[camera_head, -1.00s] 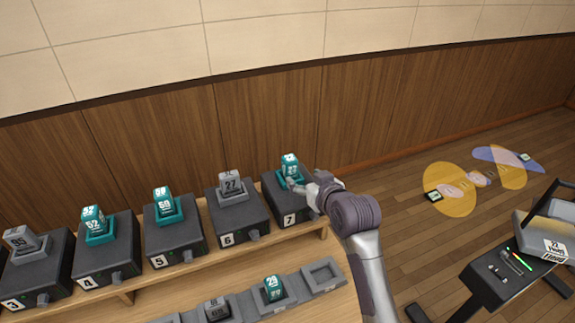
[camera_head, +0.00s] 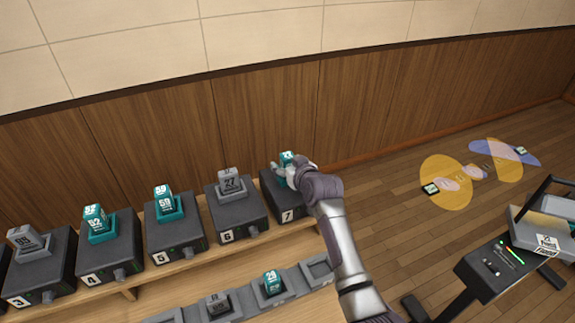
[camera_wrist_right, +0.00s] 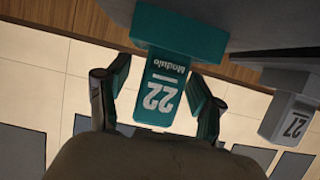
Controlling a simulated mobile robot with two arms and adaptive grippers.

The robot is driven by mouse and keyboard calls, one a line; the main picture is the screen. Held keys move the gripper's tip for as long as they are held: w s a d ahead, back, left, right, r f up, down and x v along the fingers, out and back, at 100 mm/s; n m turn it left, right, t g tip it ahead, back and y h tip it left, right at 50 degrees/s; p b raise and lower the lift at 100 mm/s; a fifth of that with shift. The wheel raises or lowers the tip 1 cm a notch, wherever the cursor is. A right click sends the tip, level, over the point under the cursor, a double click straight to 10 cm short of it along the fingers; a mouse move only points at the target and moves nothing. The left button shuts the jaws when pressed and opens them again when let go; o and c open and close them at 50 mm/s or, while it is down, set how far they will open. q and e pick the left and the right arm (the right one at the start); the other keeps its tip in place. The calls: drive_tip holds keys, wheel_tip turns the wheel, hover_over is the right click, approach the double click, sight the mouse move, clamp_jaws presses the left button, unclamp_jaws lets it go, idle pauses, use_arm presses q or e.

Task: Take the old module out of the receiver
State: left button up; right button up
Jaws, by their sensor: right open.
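A teal module (camera_head: 287,156) marked 22 stands in the dark receiver 7 (camera_head: 288,208) at the right end of the shelf row. My right gripper (camera_head: 284,171) is at this module and hides part of it in the head view. In the right wrist view the module (camera_wrist_right: 160,92) is between the two fingers of the open gripper (camera_wrist_right: 158,95), with a gap visible on each side. Its wider teal base (camera_wrist_right: 180,35) is seated against the receiver. My left gripper is not in view.
Receiver 6 (camera_head: 240,216) holds a grey module (camera_head: 230,182) marked 27, close to the left. Receivers 3 to 5 also hold modules. A lower rack holds a teal module (camera_head: 271,283), a grey module (camera_head: 219,304) and an empty slot (camera_head: 319,268). A cart (camera_head: 500,270) stands at right.

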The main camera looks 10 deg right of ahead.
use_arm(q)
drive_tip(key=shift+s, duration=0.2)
use_arm(e)
drive_tip(key=shift+c, duration=0.6)
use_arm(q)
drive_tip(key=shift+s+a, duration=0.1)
use_arm(e)
clamp_jaws()
drive_tip(key=shift+r, duration=0.15)
